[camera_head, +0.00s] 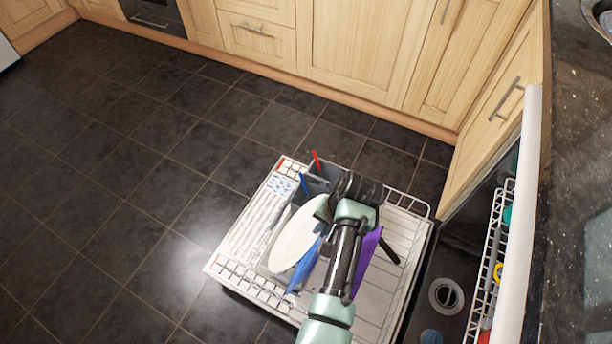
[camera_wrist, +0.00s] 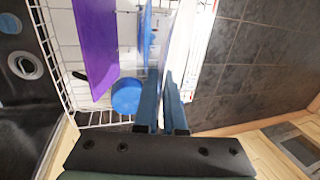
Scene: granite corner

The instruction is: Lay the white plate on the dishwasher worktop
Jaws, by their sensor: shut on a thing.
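The white plate (camera_head: 297,236) stands steeply tilted over the left part of the pulled-out dishwasher rack (camera_head: 400,290). My gripper (camera_head: 322,208) is at the plate's upper right edge and is shut on it. In the wrist view the plate (camera_wrist: 182,38) shows nearly edge-on at the fingertips of my gripper (camera_wrist: 163,85); the exact contact is hard to see. The dark speckled worktop (camera_head: 578,150) above the dishwasher runs along the right edge of the head view.
A blue dish (camera_head: 305,265) and a purple board (camera_head: 367,260) stand in the rack close to the plate. A grey cutlery basket (camera_head: 322,170) holds red and blue handles. The open dishwasher (camera_head: 450,260) is at right. A sink (camera_head: 600,15) lies at the worktop's far end.

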